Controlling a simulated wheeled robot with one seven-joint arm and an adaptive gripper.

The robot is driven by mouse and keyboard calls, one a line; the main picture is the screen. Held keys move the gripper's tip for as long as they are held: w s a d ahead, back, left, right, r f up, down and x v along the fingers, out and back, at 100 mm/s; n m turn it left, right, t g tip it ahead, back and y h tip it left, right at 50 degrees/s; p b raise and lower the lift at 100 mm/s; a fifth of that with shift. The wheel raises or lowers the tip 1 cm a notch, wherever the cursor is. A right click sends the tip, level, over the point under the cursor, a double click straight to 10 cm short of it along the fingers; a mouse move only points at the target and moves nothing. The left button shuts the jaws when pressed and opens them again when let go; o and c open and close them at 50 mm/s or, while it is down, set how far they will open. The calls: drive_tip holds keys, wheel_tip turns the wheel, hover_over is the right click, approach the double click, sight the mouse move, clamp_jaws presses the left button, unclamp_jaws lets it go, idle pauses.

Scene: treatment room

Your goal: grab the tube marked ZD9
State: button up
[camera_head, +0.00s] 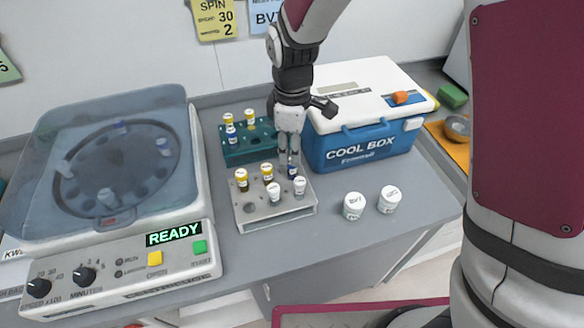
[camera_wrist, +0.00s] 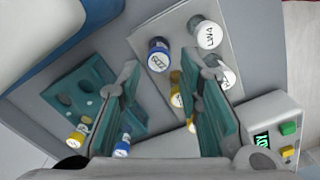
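The tube marked ZD9 has a blue cap (camera_wrist: 158,48), its label upside down in the wrist view. It stands upright in the grey metal rack (camera_head: 246,216). In the head view its blue cap (camera_head: 292,173) shows at the fingertips, partly hidden by them. My gripper (camera_head: 289,165) points down over the back right of this rack. In the wrist view my gripper (camera_wrist: 168,70) is open, fingers apart, with the blue cap just beyond and between the tips. White-capped tubes stand close by, one marked LW4 (camera_wrist: 207,34) and another (camera_wrist: 226,75). Yellow-capped tubes (camera_head: 241,176) stand to the left.
A teal rack (camera_head: 240,157) with yellow- and blue-capped tubes stands behind. The cool box (camera_head: 362,146) is right of my gripper. The centrifuge (camera_head: 110,245) is at the left, its display reading READY. Two white jars (camera_head: 354,206) stand at the front right.

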sight(292, 174)
drive_tip(key=shift+w+f+p, duration=0.1)
drive_tip(key=shift+f+p, duration=0.45)
drive_tip(key=shift+f, duration=2.5)
drive_tip(key=shift+c, duration=0.4)
clamp_jaws()
